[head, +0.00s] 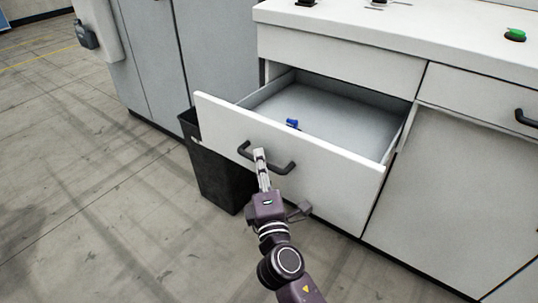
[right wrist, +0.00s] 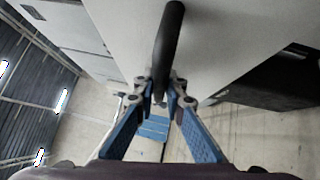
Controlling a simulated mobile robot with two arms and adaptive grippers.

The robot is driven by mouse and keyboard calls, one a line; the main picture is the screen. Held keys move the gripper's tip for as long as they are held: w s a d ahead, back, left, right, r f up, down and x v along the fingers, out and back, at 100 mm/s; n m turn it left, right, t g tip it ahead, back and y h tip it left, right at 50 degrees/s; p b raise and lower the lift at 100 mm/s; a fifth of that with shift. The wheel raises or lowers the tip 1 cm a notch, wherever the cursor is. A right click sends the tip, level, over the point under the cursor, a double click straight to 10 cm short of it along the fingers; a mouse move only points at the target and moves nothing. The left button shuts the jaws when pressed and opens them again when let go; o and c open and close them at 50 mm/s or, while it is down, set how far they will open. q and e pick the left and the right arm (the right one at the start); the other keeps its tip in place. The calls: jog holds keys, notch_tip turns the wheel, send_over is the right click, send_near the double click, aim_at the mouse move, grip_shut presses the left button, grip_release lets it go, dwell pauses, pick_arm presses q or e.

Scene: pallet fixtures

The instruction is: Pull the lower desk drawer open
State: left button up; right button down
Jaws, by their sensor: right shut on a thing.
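The lower desk drawer (head: 300,158) stands pulled out from the white desk, with its grey inside showing. A small blue object (head: 292,123) lies in it. A dark bar handle (head: 283,168) is fixed across the drawer front. My right gripper (head: 259,154) is shut on the handle near its middle. In the right wrist view, the fingers (right wrist: 160,98) close on both sides of the dark handle (right wrist: 170,40). My left gripper shows in neither view.
A black bin (head: 215,178) stands on the floor left of the drawer, close to its front. Grey cabinets (head: 160,50) stand behind it. A closed drawer with a dark handle (head: 526,118) is at the right. The floor (head: 90,190) at the left is clear.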

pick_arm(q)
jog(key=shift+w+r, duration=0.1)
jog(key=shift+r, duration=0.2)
pick_arm(e)
jog(key=shift+s+a+f, duration=0.1)
jog(key=shift+s+a, duration=0.25)
jog(key=shift+s, duration=0.2)
jog(key=c, duration=2)
grip_release()
jog(key=shift+o, duration=0.2)
jog(key=v, duration=1.2)
